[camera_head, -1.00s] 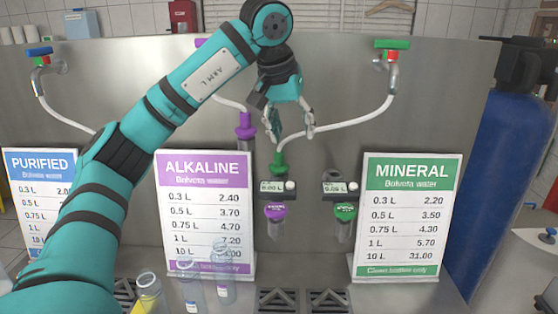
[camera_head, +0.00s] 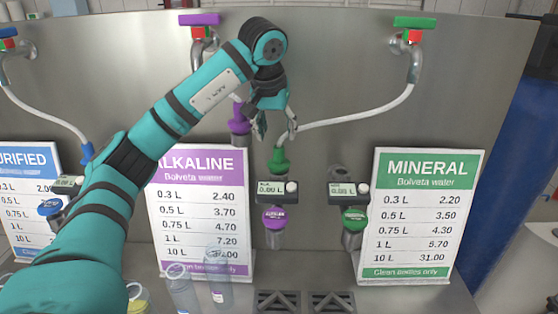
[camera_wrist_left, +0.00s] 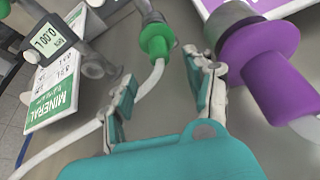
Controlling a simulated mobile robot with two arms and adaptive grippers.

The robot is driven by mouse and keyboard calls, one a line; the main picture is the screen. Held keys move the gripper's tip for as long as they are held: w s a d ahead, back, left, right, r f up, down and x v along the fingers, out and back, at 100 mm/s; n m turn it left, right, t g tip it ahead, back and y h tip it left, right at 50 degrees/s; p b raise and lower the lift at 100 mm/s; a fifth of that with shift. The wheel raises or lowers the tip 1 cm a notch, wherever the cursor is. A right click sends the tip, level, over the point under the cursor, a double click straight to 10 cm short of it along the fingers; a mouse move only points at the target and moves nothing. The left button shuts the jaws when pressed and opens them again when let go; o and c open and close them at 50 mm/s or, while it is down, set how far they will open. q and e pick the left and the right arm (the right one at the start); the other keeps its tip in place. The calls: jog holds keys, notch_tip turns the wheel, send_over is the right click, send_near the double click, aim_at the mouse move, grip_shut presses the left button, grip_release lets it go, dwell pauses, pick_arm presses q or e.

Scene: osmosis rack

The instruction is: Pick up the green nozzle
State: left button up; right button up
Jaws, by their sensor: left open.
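The green nozzle (camera_head: 278,160) sits upright at the end of a white hose, on top of a small meter with a purple knob. My left gripper (camera_head: 277,130) is open just above it, with nothing between the fingers. In the left wrist view the green nozzle (camera_wrist_left: 156,40) lies beyond the open fingertips of the left gripper (camera_wrist_left: 164,82), roughly between them and apart from them. My right gripper is not in view.
A purple nozzle (camera_head: 239,120) stands close to the left of my fingers and looks large in the wrist view (camera_wrist_left: 275,75). The white hose (camera_head: 355,118) runs right to the green-handled tap (camera_head: 414,55). Price signs and clear bottles (camera_head: 217,280) stand lower down.

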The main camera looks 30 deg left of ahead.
aim_at(278, 148)
pick_arm(q)
jog(key=shift+x, duration=1.1)
jog(key=shift+f+p, duration=0.3)
jog(key=shift+p, duration=0.2)
jog(key=p+x, duration=0.2)
jog(key=x, duration=0.2)
jog(key=shift+s+f, duration=0.15)
jog(key=shift+f, duration=0.1)
jog(key=shift+a+f, duration=0.1)
jog(key=shift+f, duration=0.05)
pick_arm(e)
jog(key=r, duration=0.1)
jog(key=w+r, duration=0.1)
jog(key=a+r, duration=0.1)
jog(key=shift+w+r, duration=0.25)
pick_arm(q)
jog(key=shift+c, duration=0.9)
grip_shut()
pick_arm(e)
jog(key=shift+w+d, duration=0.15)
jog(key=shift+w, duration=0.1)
